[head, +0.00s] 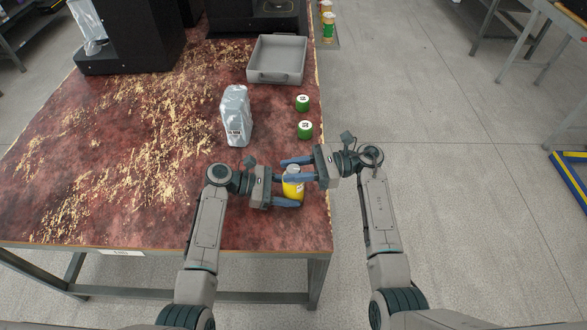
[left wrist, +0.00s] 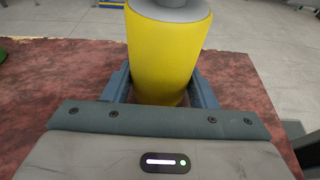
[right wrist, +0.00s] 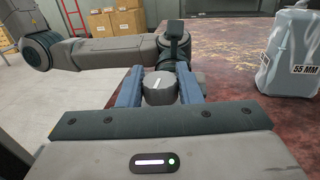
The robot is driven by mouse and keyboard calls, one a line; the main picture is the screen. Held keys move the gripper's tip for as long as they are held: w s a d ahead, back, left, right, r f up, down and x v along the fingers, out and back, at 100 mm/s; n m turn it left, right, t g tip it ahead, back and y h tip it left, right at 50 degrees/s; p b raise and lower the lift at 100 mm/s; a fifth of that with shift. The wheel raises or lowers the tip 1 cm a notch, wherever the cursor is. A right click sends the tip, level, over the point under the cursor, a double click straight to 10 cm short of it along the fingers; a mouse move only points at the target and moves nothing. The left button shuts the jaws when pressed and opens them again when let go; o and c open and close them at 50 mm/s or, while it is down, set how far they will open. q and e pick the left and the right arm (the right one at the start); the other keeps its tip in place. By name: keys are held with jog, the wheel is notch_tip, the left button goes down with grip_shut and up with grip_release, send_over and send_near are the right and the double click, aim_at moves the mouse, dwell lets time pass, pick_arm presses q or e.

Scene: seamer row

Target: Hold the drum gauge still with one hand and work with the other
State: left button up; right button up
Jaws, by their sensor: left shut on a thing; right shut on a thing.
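The drum gauge is a yellow cylinder (head: 293,188) with a grey knob on top, standing near the table's right edge. In the left wrist view the yellow body (left wrist: 168,55) stands between my left fingers, its grey top (left wrist: 172,9) cut off by the frame. My left gripper (head: 291,190) is shut on the yellow body. In the right wrist view the grey knob (right wrist: 160,88) bears a white line and sits between my right fingers. My right gripper (head: 288,170) is shut on the knob from the right and partly hides the gauge's top in the head view.
A silvery wrapped block (head: 236,115), labelled 55 MM, stands on the worn red table (head: 100,190). Two green, white-topped pieces (head: 303,102) (head: 305,129) stand near the right edge. A grey tray (head: 277,77) and dark machines (head: 135,35) are behind. The table's left side is clear.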

jog(key=shift+n+g, duration=0.6)
jog(key=shift+g, duration=0.3)
jog(key=o, duration=1)
jog(key=shift+c, duration=0.2)
jog(key=v, duration=1.2)
jog(key=shift+w+r, duration=0.15)
jog(key=shift+w, duration=0.05)
